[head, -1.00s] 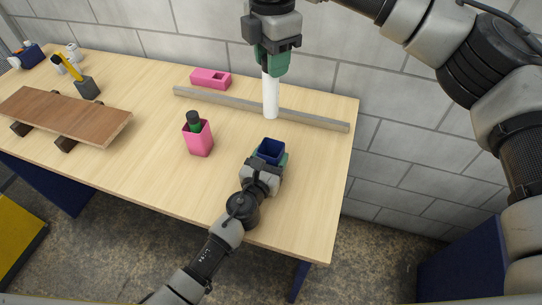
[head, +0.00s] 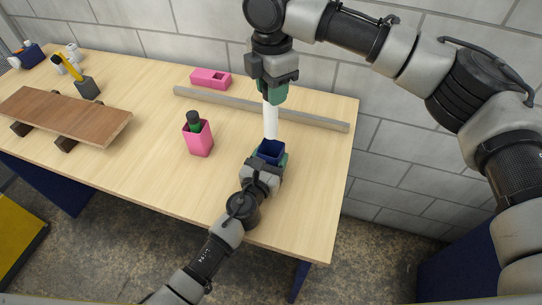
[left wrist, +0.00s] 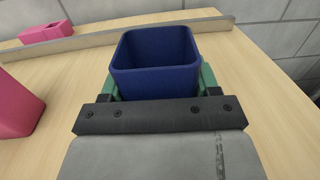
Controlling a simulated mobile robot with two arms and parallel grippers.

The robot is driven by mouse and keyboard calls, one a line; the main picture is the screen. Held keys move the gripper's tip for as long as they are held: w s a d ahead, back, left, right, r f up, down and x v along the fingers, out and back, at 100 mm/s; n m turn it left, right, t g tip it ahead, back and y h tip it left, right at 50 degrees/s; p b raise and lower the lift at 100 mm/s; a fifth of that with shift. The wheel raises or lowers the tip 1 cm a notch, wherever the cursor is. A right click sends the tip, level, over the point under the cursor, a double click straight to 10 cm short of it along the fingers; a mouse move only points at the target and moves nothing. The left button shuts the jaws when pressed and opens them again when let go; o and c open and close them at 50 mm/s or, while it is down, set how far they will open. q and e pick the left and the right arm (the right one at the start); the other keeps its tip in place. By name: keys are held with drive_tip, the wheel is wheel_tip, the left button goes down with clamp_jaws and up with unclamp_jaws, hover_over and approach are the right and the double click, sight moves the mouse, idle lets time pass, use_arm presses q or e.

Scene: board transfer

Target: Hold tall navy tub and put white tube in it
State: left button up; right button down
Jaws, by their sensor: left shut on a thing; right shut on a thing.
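The navy tub (head: 271,149) stands upright near the right end of the table. It also shows in the left wrist view (left wrist: 155,62), where its visible inside is empty. My left gripper (head: 268,162) is shut on the tub from the front, a green finger on each side (left wrist: 160,85). My right gripper (head: 272,92) points down and is shut on the upper end of the white tube (head: 271,120). The tube hangs upright. In the head view its lower end meets the tub's back rim; I cannot tell if it is over the opening.
A pink tub (head: 198,138) with a green-and-black item stands left of the navy tub. A grey bar (head: 215,103) lies along the back, with a pink block (head: 211,78) behind it. A brown board (head: 65,116) rests on supports at left. The table between is clear.

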sight(271, 113)
drive_tip(key=shift+f, duration=3.3)
drive_tip(key=c, duration=0.7)
unclamp_jaws()
wheel_tip(271, 113, up, 12)
drive_tip(key=shift+r, duration=0.1)
use_arm(q)
drive_tip(key=o, duration=1)
